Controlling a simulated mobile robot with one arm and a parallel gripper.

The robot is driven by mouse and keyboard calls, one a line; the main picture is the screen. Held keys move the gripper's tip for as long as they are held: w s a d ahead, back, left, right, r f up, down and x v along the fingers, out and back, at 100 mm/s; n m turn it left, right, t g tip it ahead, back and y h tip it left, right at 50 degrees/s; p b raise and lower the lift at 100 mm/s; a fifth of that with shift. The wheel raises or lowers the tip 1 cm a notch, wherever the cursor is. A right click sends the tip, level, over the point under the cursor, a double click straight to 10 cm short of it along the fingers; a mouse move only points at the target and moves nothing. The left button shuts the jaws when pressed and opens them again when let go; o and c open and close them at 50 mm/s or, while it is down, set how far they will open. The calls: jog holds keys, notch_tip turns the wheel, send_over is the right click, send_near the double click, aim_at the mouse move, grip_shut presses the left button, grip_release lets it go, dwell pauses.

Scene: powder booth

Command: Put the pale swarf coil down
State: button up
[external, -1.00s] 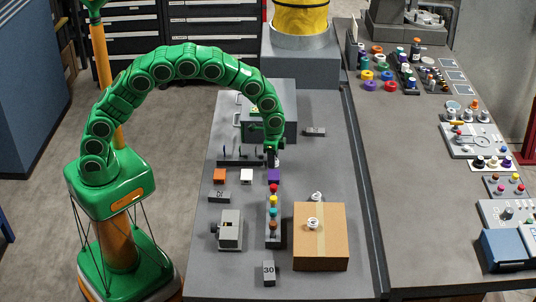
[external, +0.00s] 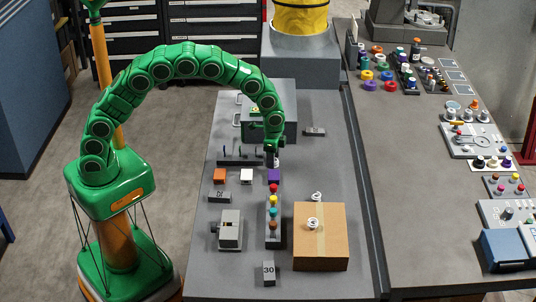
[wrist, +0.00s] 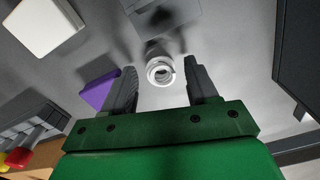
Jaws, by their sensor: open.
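A pale, ring-like swarf coil (wrist: 161,71) shows in the wrist view, between the tips of my open jaws with a gap on either side. It seems to rest on the grey bench top, though the contact is not clear. My gripper (wrist: 160,80) points down at the bench. In the external view my gripper (external: 272,157) is just behind the purple block (external: 274,176), and the coil there is mostly hidden. Two other pale coils show: one on the cardboard box (external: 329,248) and one (external: 316,196) by its back edge.
A white block (external: 246,176) and an orange block (external: 219,175) stand left of the purple one. A rack with coloured knobs (external: 273,212) is in front. A grey machine (external: 268,122) stands behind my gripper.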

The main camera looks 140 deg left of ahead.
notch_tip(320, 180, up, 11)
dwell(0.4)
jog(key=shift+r, duration=0.1)
